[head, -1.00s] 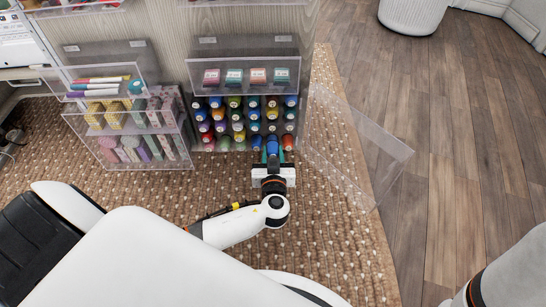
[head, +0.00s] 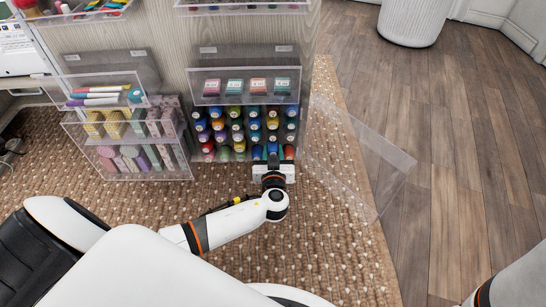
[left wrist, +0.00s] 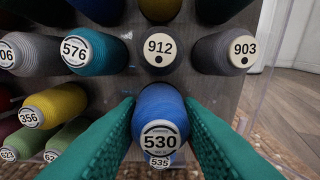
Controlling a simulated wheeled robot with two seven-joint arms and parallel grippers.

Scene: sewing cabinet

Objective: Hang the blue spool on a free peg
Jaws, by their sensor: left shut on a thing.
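The blue spool (left wrist: 160,118), labelled 530, is between the teal fingers of my left gripper (left wrist: 160,135) in the left wrist view. The gripper is shut on it. In the head view my left gripper (head: 273,160) is at the lower right of the spool rack, with the blue spool (head: 272,148) pointing into the rack. The rack (left wrist: 218,88) has a grey back panel with rows of spools. Whether the blue spool is on a peg cannot be told. A label 535 (left wrist: 159,161) shows just below it. My right gripper is out of view.
Spools 912 (left wrist: 160,45) and 903 (left wrist: 225,50) are above the fingers, and spool 356 (left wrist: 52,105) is to the left. A clear open door (head: 362,160) stands right of the rack. A clear drawer unit (head: 130,150) stands left. The woven rug in front is free.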

